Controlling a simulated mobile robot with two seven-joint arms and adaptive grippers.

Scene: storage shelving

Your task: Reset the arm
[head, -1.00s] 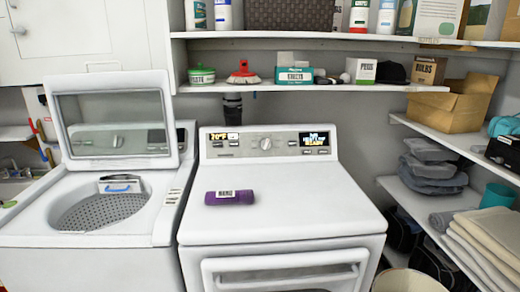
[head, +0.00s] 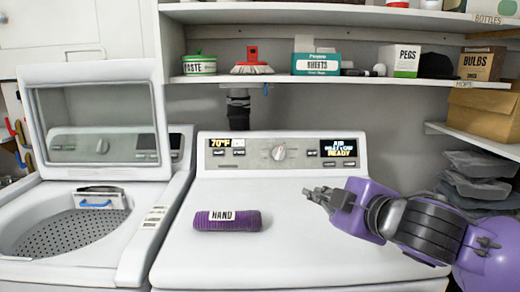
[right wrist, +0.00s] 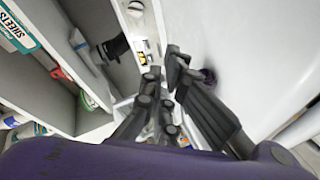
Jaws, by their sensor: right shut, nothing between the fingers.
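My right arm comes in from the right in the head view. Its right gripper (head: 318,197) is shut and empty above the white dryer top (head: 290,250), apart from the things around it. In the right wrist view the dark fingers of the right gripper (right wrist: 165,75) show close up. A rolled purple towel labelled HAND (head: 227,220) lies on the dryer top, left of the gripper. A small purple part of the towel (right wrist: 209,77) shows behind the fingers in the right wrist view. My left gripper is not in view.
An open washer (head: 150,220) with a raised lid stands at the left. A wall shelf (head: 290,80) with a brush, boxes and a tin runs above the dryer's control panel (head: 280,152). Side shelves with a cardboard box (head: 484,112) are at the right.

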